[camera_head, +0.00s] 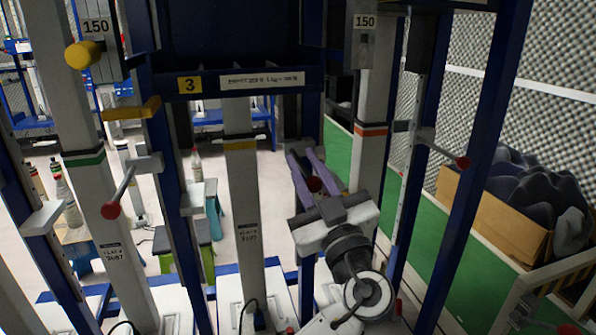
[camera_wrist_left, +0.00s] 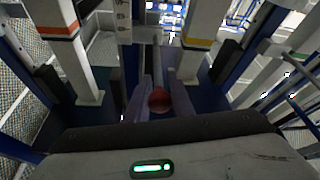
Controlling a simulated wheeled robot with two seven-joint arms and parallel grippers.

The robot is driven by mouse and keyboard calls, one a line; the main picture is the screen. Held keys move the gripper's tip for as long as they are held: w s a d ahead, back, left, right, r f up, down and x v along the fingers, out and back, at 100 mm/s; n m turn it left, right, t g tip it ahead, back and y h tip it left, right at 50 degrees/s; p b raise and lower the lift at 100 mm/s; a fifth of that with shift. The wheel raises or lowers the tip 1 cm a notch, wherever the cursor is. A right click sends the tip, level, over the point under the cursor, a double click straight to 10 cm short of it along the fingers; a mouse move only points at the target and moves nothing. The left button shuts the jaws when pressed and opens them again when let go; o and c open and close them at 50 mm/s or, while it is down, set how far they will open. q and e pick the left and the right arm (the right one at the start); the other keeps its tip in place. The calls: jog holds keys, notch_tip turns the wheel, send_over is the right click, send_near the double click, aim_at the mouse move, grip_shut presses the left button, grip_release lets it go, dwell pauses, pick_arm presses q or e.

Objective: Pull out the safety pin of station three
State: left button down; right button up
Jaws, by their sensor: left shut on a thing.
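Station three carries a yellow "3" plate (camera_head: 189,85) on a dark crossbeam between blue uprights. My left gripper (camera_head: 310,168) is in front of the station, right of its middle column (camera_head: 243,190). Its purple fingers are shut around the safety pin, whose red ball (camera_head: 314,185) shows between them. In the left wrist view, the red ball (camera_wrist_left: 159,100) sits between the fingers, with a grey rod (camera_wrist_left: 158,66) running away from it. The rod's far end is unclear, so I cannot tell whether it is in its hole. My right gripper is not in view.
Red-ended levers stand out at the left (camera_head: 111,210) and right (camera_head: 461,162). A yellow knob (camera_head: 82,54) sits at the upper left. Blue uprights and white columns stand close around my arm. A box of dark foam pieces (camera_head: 490,210) is at the right.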

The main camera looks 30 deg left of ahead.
pick_arm(q)
jog(key=shift+s+d+f, duration=0.1)
jog(key=shift+d+f, duration=0.05)
jog(key=c, duration=1.8)
grip_release()
jog(key=shift+o, duration=1.3)
jog(key=shift+s, duration=0.1)
jog(key=b+v, duration=0.2)
jog(key=v, duration=0.7)
jog(key=shift+s+d+b, duration=0.15)
jog(key=shift+d+b, duration=0.1)
jog(key=shift+b, duration=0.05)
jog(key=shift+s+d+f, duration=0.15)
jog(key=shift+s, duration=0.05)
